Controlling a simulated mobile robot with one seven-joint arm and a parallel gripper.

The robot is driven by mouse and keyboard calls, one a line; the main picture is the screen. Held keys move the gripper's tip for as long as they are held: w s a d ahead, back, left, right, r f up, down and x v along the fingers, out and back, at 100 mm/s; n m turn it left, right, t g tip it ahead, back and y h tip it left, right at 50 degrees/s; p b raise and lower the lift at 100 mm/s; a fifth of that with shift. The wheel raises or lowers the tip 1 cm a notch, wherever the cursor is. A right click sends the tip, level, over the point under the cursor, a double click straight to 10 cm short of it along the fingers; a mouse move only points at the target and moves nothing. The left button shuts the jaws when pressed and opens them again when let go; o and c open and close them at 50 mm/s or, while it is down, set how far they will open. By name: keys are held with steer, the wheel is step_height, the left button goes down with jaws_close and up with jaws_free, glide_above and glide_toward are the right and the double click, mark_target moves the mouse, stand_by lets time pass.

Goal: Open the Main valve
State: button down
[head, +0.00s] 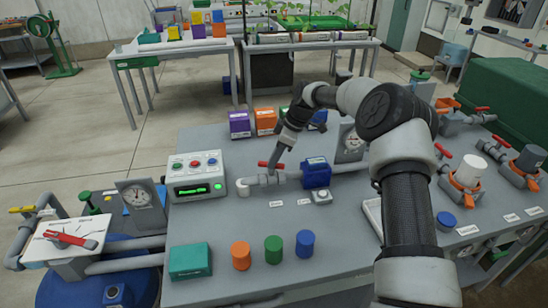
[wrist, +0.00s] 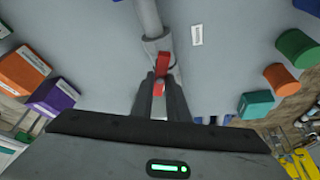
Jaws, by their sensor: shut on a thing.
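A valve with a red lever handle (head: 263,164) sits on the grey pipe (head: 254,181) at the middle of the bench, between the control box and a blue block. My gripper (head: 277,160) reaches down onto this handle from above. In the wrist view, the red handle (wrist: 162,63) shows between the two dark fingers of my gripper (wrist: 160,80), which are shut on it. The handle looks roughly in line with the pipe in the head view, but fingers hide part of it. The labels are too small to read, so I cannot tell which valve is named Main.
A control box (head: 196,178) with buttons and a green display stands left of the valve. The blue block (head: 316,172) is close on its right. Orange, green and blue cylinders (head: 273,249) stand at the front. Purple and orange boxes (head: 240,124) stand behind.

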steer(key=n+g, duration=0.1)
steer(key=n, duration=0.1)
steer(key=n+p, duration=0.1)
steer(key=n, duration=0.1)
steer(key=shift+w+n+g, duration=0.2)
steer(key=shift+n+g, duration=0.2)
stand_by(0.4)
steer(key=c, duration=1.7)
jaws_free()
steer(key=shift+r, duration=0.1)
steer(key=p+v, duration=0.3)
steer(key=v, duration=0.8)
steer(key=shift+w+d+r, duration=0.15)
steer(key=shift+d+r, duration=0.05)
steer(key=shift+r, duration=0.15)
